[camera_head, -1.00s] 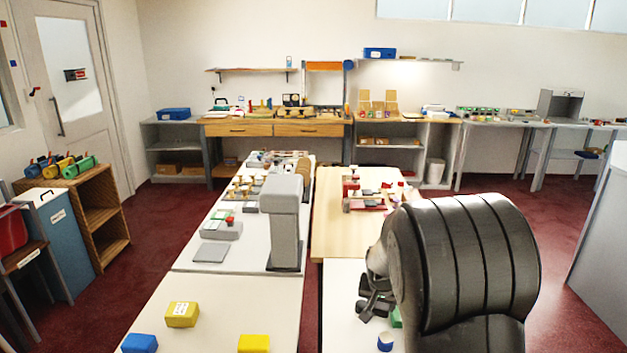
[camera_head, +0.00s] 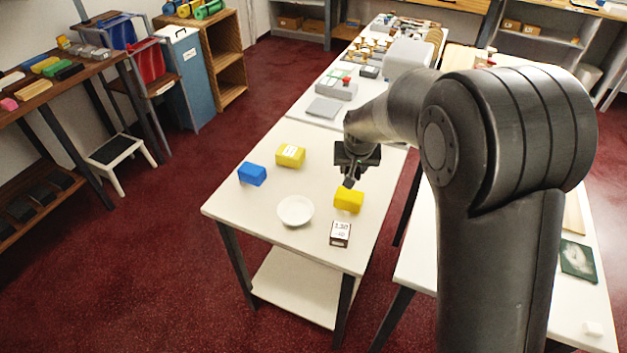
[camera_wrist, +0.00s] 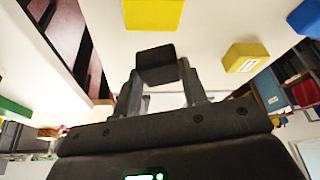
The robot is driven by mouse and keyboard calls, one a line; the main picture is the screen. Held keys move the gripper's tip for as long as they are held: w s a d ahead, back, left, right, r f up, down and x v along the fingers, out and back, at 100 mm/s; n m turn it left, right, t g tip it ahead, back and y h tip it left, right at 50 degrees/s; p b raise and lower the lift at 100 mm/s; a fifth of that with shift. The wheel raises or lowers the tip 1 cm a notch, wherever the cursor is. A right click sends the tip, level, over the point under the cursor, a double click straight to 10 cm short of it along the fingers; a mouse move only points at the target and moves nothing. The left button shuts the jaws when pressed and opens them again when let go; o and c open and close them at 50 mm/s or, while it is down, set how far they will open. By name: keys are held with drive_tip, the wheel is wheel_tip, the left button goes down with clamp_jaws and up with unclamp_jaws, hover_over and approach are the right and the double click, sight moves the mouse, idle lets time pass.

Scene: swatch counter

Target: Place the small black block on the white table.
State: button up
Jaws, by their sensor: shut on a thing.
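My gripper (camera_head: 351,176) is shut on the small black block (camera_head: 348,184). In the wrist view the block (camera_wrist: 156,64) sits between the two fingertips. The gripper points down over the right part of the white table (camera_head: 255,212), just behind a yellow block (camera_head: 348,200). The black block appears held above the tabletop; the exact gap cannot be told. In the wrist view the white tabletop (camera_wrist: 212,28) lies beyond the block.
On the white table are a blue block (camera_head: 252,174), a labelled yellow block (camera_head: 290,155), a white bowl (camera_head: 295,210) and a small labelled box (camera_head: 340,234). Bare surface shows at the left and middle. Another pale table (camera_head: 415,265) stands right, across a narrow gap.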

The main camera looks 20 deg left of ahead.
drive_tip(key=a+f, duration=0.2)
drive_tip(key=a, duration=0.1)
drive_tip(key=s+a+f, duration=0.1)
drive_tip(key=a+f, duration=0.1)
drive_tip(key=a, duration=0.2)
drive_tip(key=a+f, duration=0.2)
drive_tip(key=a, duration=0.1)
drive_tip(key=shift+s+a+f, duration=0.2)
drive_tip(key=shift+a+f, duration=0.05)
drive_tip(key=shift+a, duration=0.1)
drive_tip(key=shift+f, duration=2.05)
drive_tip(key=shift+f, duration=0.2)
drive_tip(key=o, duration=1.1)
drive_tip(key=shift+c, duration=0.2)
drive_tip(key=shift+r, duration=0.1)
drive_tip(key=v, duration=1.2)
drive_tip(key=shift+r, duration=0.15)
